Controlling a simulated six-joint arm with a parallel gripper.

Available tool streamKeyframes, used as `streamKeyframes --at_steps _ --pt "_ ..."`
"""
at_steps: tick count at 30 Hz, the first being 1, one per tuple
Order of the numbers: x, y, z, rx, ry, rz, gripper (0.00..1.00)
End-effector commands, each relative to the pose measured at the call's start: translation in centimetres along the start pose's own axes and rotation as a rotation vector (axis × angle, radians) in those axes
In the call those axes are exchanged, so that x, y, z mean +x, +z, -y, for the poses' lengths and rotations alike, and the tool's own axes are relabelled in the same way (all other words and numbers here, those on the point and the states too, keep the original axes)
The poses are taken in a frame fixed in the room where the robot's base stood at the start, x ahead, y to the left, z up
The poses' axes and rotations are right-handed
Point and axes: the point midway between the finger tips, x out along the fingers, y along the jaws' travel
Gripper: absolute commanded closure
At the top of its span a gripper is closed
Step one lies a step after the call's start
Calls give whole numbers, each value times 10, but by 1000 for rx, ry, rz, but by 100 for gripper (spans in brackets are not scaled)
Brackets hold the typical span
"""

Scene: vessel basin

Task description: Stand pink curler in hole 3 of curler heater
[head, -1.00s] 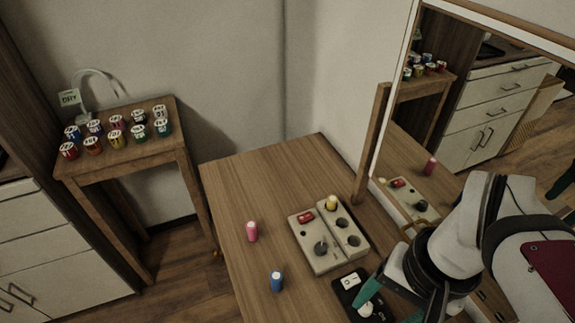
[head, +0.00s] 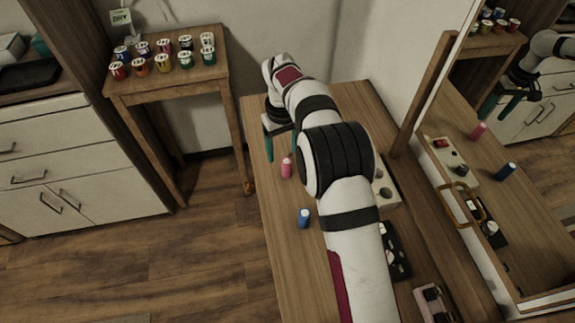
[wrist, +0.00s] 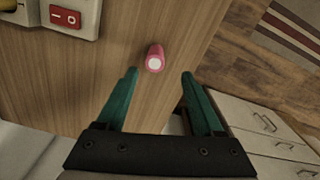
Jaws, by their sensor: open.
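The pink curler (head: 286,167) stands upright on the wooden table, near its left edge. In the wrist view the pink curler (wrist: 155,58) shows its pale end, a little beyond and between my fingertips. My gripper (head: 282,145) is open and empty, with green fingers; it also shows in the wrist view (wrist: 160,72). The fingers are not touching the curler. The curler heater (head: 388,190) is mostly hidden behind my arm in the head view; one end with a red switch (wrist: 68,17) shows in the wrist view. Hole 3 cannot be made out.
A blue curler (head: 304,217) stands on the table nearer the front. A black tray (head: 395,250) lies right of my arm. A mirror (head: 490,180) bounds the right side. A side table (head: 170,85) at the left holds several coloured pots.

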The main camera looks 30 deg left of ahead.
Motion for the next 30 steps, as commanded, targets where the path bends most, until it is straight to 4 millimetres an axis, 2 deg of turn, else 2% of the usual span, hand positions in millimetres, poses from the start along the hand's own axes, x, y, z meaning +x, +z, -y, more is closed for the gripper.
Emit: streamKeyframes --at_steps 6,9,16,27,30 --pt "40 6 -8 1 -1 4 31" --pt "53 6 -7 2 -2 2 31" --pt "55 5 -8 2 -1 0 31" --pt "55 5 -8 2 -1 0 97" --pt "55 5 -8 2 -1 0 100"
